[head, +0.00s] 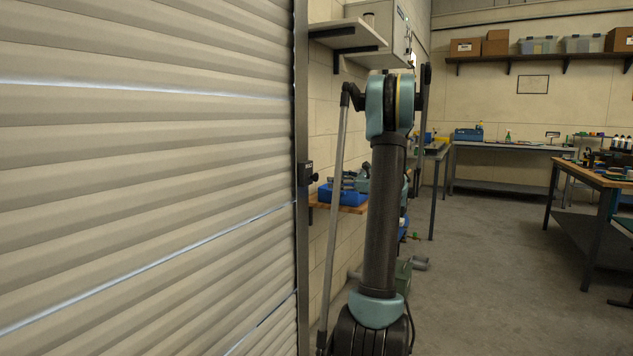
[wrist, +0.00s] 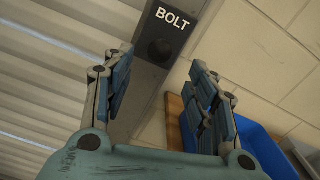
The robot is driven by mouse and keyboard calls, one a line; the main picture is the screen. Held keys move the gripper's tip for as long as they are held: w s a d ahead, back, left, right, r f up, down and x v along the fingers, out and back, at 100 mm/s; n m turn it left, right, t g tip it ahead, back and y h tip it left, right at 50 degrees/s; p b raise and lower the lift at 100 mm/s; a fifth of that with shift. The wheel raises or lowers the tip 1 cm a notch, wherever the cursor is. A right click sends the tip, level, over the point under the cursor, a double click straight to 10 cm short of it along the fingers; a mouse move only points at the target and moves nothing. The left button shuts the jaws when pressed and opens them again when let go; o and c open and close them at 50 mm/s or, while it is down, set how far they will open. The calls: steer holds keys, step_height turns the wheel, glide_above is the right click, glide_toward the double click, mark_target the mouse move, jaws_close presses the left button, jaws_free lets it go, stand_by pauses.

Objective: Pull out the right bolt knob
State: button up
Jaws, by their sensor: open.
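The right bolt is a dark housing (head: 304,173) on the door's right guide rail, with a small black knob (head: 313,178) sticking out to the right in the head view. In the wrist view a dark plate marked BOLT (wrist: 168,18) is at the top, with the round dark knob (wrist: 160,48) below the word. My gripper (wrist: 162,68) is open and empty. Its two fingers stand either side of the knob in the picture, the knob showing beyond the gap. I see no contact. In the head view my arm hides much of the gripper area.
The ribbed roller door (head: 150,180) fills the left. A blue bin (head: 343,194) sits on a small wooden shelf (head: 352,209) right of the bolt; the bin (wrist: 262,152) is close to the right finger. Open floor lies right.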

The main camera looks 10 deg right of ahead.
mark_target(318, 177)
steer(key=x, duration=1)
steer(key=shift+s, duration=0.1)
jaws_close()
